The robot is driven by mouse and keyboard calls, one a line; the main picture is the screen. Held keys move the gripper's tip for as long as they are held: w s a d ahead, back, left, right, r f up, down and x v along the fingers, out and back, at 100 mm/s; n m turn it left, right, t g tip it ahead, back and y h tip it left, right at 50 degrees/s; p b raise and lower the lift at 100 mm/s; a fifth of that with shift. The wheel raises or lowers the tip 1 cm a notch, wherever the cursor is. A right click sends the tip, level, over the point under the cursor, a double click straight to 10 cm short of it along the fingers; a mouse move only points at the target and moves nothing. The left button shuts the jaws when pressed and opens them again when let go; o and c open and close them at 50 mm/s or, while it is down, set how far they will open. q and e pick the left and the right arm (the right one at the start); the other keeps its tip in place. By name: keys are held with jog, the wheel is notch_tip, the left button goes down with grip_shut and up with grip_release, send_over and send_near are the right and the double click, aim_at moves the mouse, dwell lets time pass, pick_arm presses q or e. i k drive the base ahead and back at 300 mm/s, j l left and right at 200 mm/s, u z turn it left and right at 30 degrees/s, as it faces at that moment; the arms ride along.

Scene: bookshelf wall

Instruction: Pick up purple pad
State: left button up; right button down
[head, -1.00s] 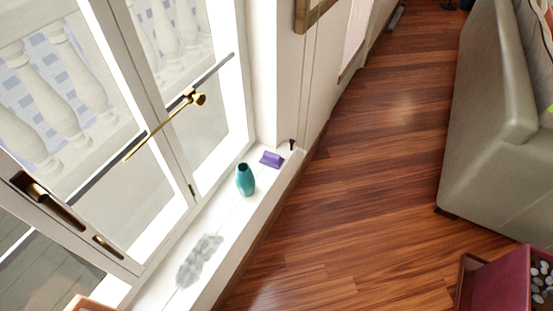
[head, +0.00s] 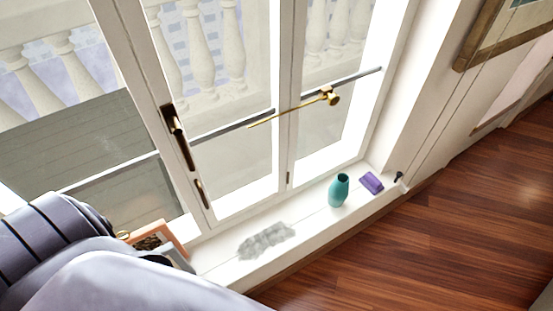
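The purple pad (head: 371,183) lies on the white window sill (head: 222,270) near its far right end. It sits just right of a teal vase (head: 339,190), with a small gap between them. Neither of my grippers shows in the head view.
A grey fluffy duster-like thing (head: 266,241) lies on the sill left of the vase. A small dark object (head: 399,176) stands right of the pad. Picture frames (head: 160,240) and a grey cushioned seat (head: 130,285) fill the lower left. The wooden floor (head: 440,240) at right is clear.

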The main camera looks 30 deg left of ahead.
aim_at(369, 181)
jog(key=u, duration=0.25)
jog(key=i+l+u, duration=0.15)
jog(key=l+u, duration=0.3)
jog(key=i+l+u, duration=0.1)
jog(key=l+u, duration=0.4)
jog(key=j, duration=0.15)
